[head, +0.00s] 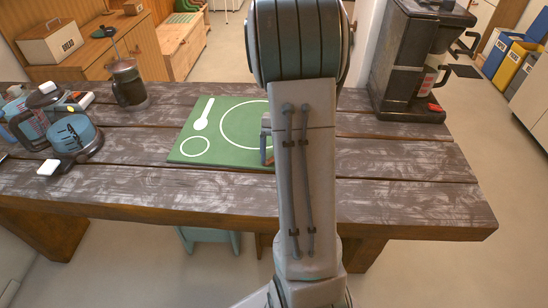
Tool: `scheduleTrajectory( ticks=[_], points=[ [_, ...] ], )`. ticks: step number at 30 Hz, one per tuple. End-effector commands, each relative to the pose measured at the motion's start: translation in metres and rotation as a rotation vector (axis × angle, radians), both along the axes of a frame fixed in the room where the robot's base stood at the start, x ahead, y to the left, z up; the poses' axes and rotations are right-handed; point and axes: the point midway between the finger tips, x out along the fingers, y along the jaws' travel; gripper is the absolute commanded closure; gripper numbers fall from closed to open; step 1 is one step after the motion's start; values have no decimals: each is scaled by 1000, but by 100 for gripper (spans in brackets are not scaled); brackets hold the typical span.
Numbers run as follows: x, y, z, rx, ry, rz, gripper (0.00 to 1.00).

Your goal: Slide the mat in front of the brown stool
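The green mat (210,160) lies flat on the dark wooden table (390,205), with a white spoon, a small circle and a large plate ring printed on it. My arm covers its right part. A brown stool (265,246) shows as a small piece below the table's front edge, mostly behind my arm. A teal stool (211,240) is beside it on the left. My gripper (267,155) shows only as a grey sliver left of my arm, over the mat's right part. Its fingers are mostly hidden, and I cannot tell whether it touches the mat.
A black coffee machine (405,60) stands at the table's back right. A French press (128,85) stands at the back left. The tabletop right of my arm, before the machine, is clear.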

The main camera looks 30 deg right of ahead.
Motion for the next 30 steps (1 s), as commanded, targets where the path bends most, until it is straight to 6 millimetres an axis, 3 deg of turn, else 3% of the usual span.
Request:
scheduleTrajectory(
  ticks=[30],
  points=[
    [18,-101,1,0,1,-3,51]
  ],
)
